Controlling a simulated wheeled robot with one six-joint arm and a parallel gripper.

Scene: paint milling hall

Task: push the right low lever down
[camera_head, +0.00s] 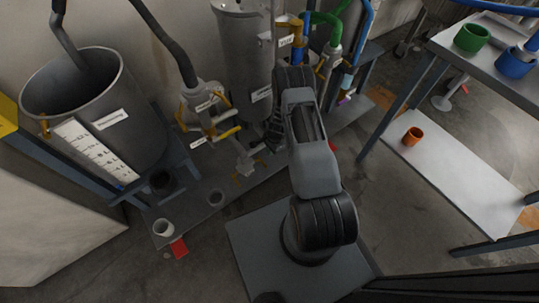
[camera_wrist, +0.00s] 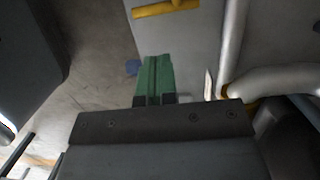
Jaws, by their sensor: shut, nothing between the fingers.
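Several yellow levers show in the head view. One yellow lever (camera_head: 227,133) is on the grey valve body left of my arm, low on the pipework. Which one is the right low lever I cannot tell for sure. My gripper (camera_wrist: 153,75) has green fingers that are together and empty. They point toward that lever, with a visible gap in the picture between them. In the head view my gripper is mostly hidden by my arm.
A grey tank (camera_head: 100,100) stands at the left and a tall grey cylinder (camera_head: 245,60) behind my arm. A low shelf holds a white cup (camera_head: 163,228). A table (camera_head: 490,62) with green and blue cups stands at the right. In the wrist view a pale pipe (camera_wrist: 232,45) runs right of the fingers.

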